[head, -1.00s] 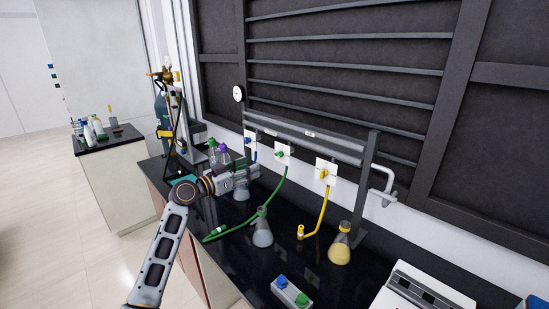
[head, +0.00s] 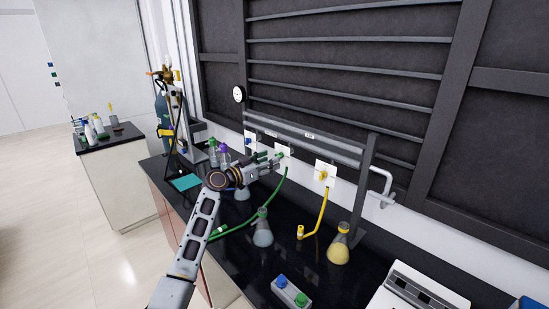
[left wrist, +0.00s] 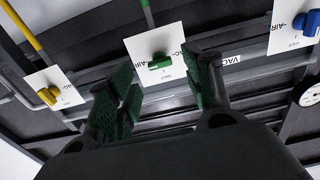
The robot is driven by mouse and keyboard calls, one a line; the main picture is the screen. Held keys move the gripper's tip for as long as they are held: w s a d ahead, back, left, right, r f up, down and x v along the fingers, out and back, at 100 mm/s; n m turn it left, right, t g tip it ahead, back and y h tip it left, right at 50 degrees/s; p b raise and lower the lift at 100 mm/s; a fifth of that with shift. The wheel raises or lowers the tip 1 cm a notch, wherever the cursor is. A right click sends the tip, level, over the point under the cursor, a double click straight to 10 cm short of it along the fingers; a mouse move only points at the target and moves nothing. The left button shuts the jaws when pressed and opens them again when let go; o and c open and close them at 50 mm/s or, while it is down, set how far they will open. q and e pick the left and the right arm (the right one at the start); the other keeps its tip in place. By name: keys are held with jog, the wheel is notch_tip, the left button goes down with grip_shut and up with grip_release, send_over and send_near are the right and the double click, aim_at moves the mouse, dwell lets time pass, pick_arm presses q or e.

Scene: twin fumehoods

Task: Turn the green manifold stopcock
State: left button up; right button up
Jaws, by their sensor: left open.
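The green manifold stopcock (left wrist: 160,62) sits on a white plate (left wrist: 157,45) on the manifold, with its handle lying sideways in the left wrist view. In the head view it is a small green spot (head: 279,154) at the tips of my left gripper (head: 272,160). In the left wrist view my left gripper (left wrist: 168,82) is open, with a green-padded finger on each side of the stopcock. I see no contact, and the remaining gap is hard to judge. My right gripper is out of view.
A yellow stopcock (left wrist: 48,96) and a blue stopcock (left wrist: 305,24) flank the green one. A green hose (head: 277,196) and yellow hose (head: 322,215) hang to the bench. Flasks (head: 262,232) (head: 339,246) and bottles (head: 213,150) stand below and beside my left arm.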

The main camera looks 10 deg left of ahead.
pick_arm(q)
jog(key=shift+p+x, duration=0.3)
jog(key=shift+x, duration=1.4)
jog(key=c, duration=1)
